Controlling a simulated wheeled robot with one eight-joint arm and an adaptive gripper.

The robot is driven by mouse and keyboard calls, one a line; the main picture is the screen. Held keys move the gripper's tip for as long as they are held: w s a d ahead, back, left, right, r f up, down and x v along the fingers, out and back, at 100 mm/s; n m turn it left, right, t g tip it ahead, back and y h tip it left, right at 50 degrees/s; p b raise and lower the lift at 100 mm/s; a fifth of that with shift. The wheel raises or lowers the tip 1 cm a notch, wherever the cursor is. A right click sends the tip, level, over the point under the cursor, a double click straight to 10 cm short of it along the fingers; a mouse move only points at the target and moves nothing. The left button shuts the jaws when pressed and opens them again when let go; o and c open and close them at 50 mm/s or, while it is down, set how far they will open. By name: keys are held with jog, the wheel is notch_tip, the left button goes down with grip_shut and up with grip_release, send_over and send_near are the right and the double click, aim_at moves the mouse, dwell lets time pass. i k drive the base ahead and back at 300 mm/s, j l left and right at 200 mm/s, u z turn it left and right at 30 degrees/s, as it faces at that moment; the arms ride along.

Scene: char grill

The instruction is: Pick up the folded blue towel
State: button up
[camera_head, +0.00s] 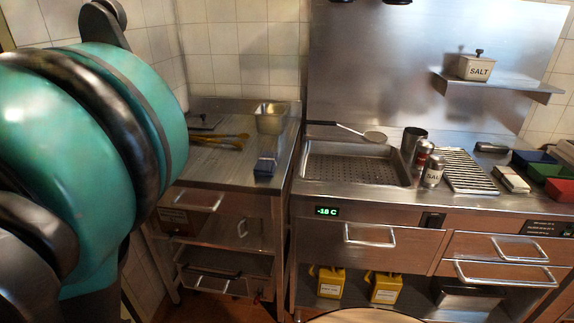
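A small folded blue towel (265,164) lies on the left steel counter (220,172), near its right side and in front of a metal pan. It is small in the picture, so its folds are hard to make out. My arm's teal and black links fill the left edge of the view. My gripper is not in view. Nothing touches the towel from above.
Behind the towel stands a metal pan (271,118); yellow tongs (217,140) lie to its left. A perforated basin (355,164), a ladle (345,128), shakers (433,171) and a grill rack (467,170) occupy the right counter. The left counter's front is clear.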

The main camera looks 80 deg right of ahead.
aim_at(265, 166)
jog(key=k+l+z, duration=0.2)
jog(key=k+z, duration=0.15)
jog(key=k, duration=0.15)
jog(key=k+l+z, duration=0.35)
jog(key=k, duration=0.15)
jog(key=z, duration=1.3)
